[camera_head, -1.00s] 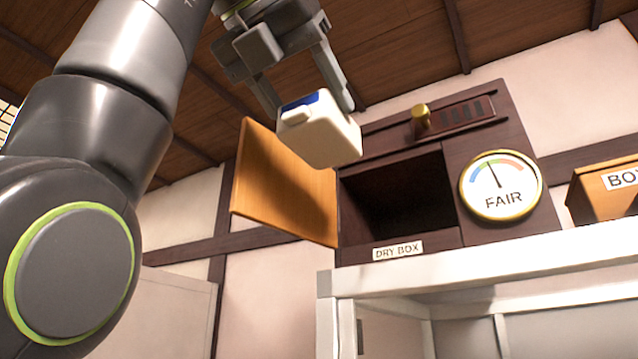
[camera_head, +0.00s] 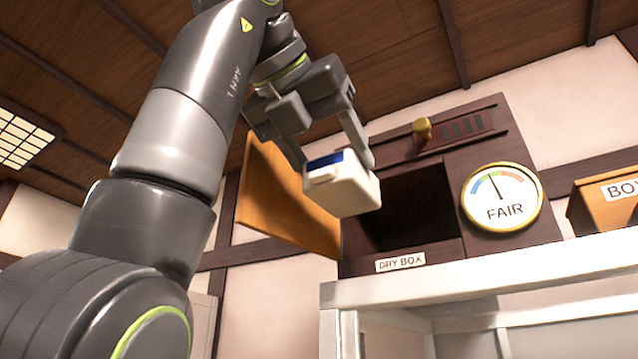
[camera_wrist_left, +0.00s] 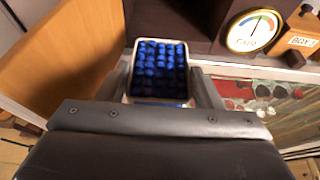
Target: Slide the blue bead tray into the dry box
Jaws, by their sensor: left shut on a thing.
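The bead tray is a small white box (camera_head: 345,195) with a blue patch at its top; in the left wrist view it is full of dark blue beads (camera_wrist_left: 158,70). My left gripper (camera_head: 333,158) is shut on it, a finger on either side, and holds it in the air. The dark wooden dry box (camera_head: 355,262) stands on a white shelf, its opening (camera_head: 415,208) dark and empty-looking. Its orange-brown door (camera_head: 280,200) hangs open to the left. The tray is in front of the opening's left edge, apparently still outside. My right gripper is not in view.
A round dial (camera_head: 502,197) reading FAIR is on the dry box, right of the opening. A brass knob (camera_head: 422,130) sits above the opening. A wooden box (camera_head: 605,203) with a label stands at the right. The white shelf (camera_head: 480,285) edge runs below the dry box.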

